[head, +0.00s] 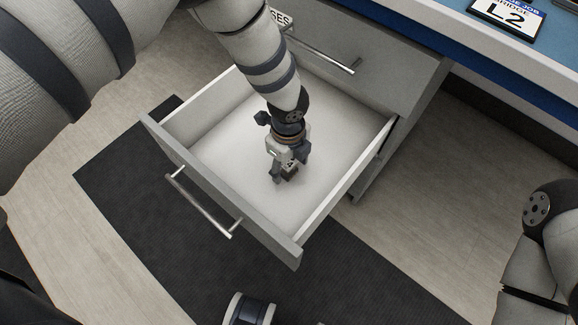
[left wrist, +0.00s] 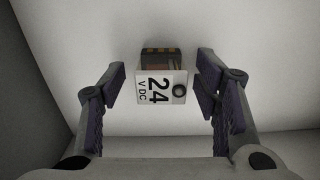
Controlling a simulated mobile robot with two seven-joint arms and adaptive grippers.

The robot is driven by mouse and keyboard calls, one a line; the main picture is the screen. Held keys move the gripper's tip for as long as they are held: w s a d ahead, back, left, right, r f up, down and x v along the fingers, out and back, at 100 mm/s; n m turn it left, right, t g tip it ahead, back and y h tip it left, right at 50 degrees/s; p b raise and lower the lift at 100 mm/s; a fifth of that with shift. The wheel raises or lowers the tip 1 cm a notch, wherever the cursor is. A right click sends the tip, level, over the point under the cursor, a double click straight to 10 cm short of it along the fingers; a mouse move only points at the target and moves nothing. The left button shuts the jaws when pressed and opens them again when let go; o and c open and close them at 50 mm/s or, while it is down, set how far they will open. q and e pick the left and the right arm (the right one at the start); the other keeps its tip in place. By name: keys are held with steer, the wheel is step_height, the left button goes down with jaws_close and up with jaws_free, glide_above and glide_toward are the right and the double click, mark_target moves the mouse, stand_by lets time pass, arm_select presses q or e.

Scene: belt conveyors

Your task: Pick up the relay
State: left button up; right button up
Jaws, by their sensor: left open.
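The relay (left wrist: 161,83) shows in the left wrist view as a small block with a white face marked "24 VDC", a round dark spot and a dark orange-striped end. It lies in the open drawer, between the two fingers of my left gripper (left wrist: 161,98), with a gap on each side. In the head view my left gripper (head: 285,172) points down into the drawer (head: 222,150). A small dark part at its fingertips there may be the relay, mostly hidden by the gripper. My left gripper is open.
The drawer's front panel with a bar handle (head: 203,207) and its side walls surround my left gripper. A closed drawer with a handle (head: 322,52) sits above. A blue-edged worktop with an "L2" sign (head: 507,16) is at upper right. The rest of the drawer floor looks empty.

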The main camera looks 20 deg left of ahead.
arm_select(q)
steer(key=shift+f, duration=0.7)
steer(key=shift+c, duration=0.6)
steer(key=shift+w, duration=0.1)
steer(key=c, duration=1.1)
step_height(320, 180, up, 10)
steer(key=shift+r+p, duration=0.1)
steer(key=shift+p, duration=0.95)
